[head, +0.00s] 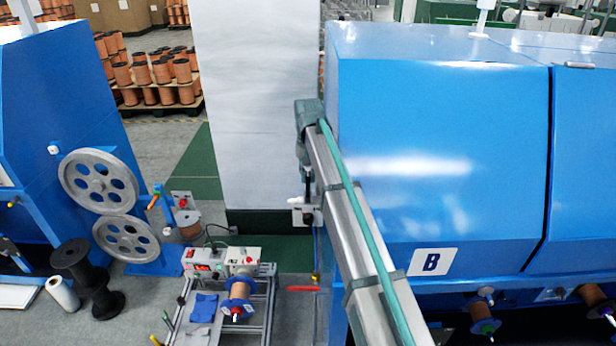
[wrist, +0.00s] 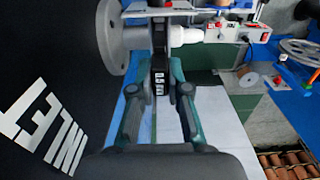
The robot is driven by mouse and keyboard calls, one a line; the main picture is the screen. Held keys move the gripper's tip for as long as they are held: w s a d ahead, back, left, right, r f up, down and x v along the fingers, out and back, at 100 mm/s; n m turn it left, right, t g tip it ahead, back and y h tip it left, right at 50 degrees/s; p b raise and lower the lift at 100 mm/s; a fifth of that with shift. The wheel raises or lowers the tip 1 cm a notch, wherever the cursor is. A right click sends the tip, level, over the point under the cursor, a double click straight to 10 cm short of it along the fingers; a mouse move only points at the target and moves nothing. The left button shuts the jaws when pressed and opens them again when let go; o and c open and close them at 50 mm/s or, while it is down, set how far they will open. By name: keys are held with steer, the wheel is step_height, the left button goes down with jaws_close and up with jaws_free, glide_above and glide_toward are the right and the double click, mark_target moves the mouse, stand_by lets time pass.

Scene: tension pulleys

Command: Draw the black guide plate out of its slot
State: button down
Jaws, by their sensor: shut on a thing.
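The black guide plate (wrist: 160,72) stands in the middle of the wrist view, with a small white label low on its face. My gripper (wrist: 160,92) is shut on its lower part, one finger on each side. The plate's far end runs up to a light metal bracket (wrist: 178,12) at the top of the wrist view; how deep it sits in its slot I cannot tell. In the head view the bracket (head: 303,216) shows below the end of my arm, left of the blue cabinet. My fingers are not clear there.
A white knob (wrist: 186,36) is close right of the plate, and a grey round flange (wrist: 117,45) is close left. A dark panel with white letters (wrist: 45,120) fills the wrist view's left. The blue cabinet (head: 440,150) stands right of my arm; a control box (head: 222,262) is lower left.

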steer(key=shift+r, duration=0.2)
steer(key=shift+r+p, duration=1.1)
steer(key=shift+r, duration=0.85)
